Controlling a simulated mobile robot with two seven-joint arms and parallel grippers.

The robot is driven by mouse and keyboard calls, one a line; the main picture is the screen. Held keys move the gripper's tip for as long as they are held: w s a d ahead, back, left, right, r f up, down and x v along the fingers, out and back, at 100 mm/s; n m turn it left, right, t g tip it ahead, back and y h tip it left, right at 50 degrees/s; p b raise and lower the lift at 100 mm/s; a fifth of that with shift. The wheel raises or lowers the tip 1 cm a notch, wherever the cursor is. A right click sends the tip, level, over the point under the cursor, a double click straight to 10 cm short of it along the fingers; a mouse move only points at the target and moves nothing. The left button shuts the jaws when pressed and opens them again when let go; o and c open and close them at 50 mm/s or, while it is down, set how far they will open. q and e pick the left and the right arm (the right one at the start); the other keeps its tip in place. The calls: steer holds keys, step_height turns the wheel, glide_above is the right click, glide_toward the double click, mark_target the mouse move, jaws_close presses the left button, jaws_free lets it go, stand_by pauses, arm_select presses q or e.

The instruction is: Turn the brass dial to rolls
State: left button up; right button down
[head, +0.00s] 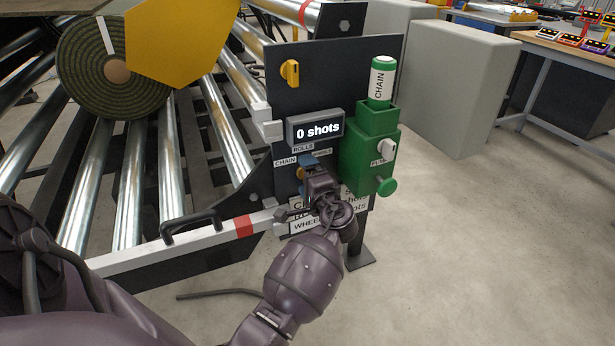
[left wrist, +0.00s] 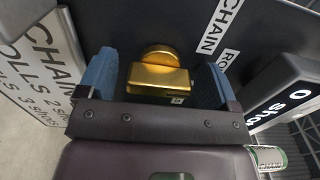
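The brass dial (left wrist: 158,78) is on the dark panel (head: 330,75), below the display. In the left wrist view it sits between the blue fingers of my left gripper (left wrist: 154,82). The fingers are apart, with a narrow gap visible at the dial's left side; contact on the right is unclear. In the head view my left gripper (head: 308,164) covers most of the dial. A "ROLLS" label (head: 303,148) is above the dial and a "CHAIN" label (head: 285,162) at its left. A third label at the right is partly hidden. Where the dial points is unclear.
The display (head: 316,128) reads "0 shots". A green pump (head: 368,155) with a "CHAIN" cartridge (head: 381,82) is at the panel's right. A yellow knob (head: 290,73) is higher up. Metal rollers (head: 90,180) and a turf roll (head: 108,70) are left.

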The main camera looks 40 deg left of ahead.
steer(key=shift+f, duration=0.1)
arm_select(q)
steer(key=p+v, duration=0.1)
steer(key=v, duration=0.9)
steer(key=shift+s+d, duration=0.2)
steer(key=shift+d, duration=0.15)
arm_select(e)
steer(key=shift+s+d, duration=0.2)
steer(key=shift+s, duration=0.15)
steer(key=shift+w+r, duration=0.15)
steer(key=shift+r, duration=0.1)
arm_select(q)
steer(key=s+d+n+t+h+p, duration=0.1)
steer(key=s+h+p, duration=0.4)
steer(key=s, duration=0.7)
steer(key=s+d+n+t+h+p, duration=0.1)
steer(key=s+d+h+p, duration=0.3)
steer(key=s, duration=0.7)
steer(key=s+d+n+t+h+p, duration=0.1)
steer(key=s+h+p, duration=0.5)
steer(key=s, duration=0.6)
steer(key=shift+s+d+f+t+h+p, duration=0.4)
steer(key=shift+d+t+h, duration=0.2)
steer(key=shift+d+h, duration=0.25)
arm_select(e)
step_height(320, 180, up, 10)
steer(key=s+d+m, duration=0.1)
steer(key=m, duration=0.1)
steer(key=shift+f+h, duration=0.15)
steer(key=shift+h, duration=0.15)
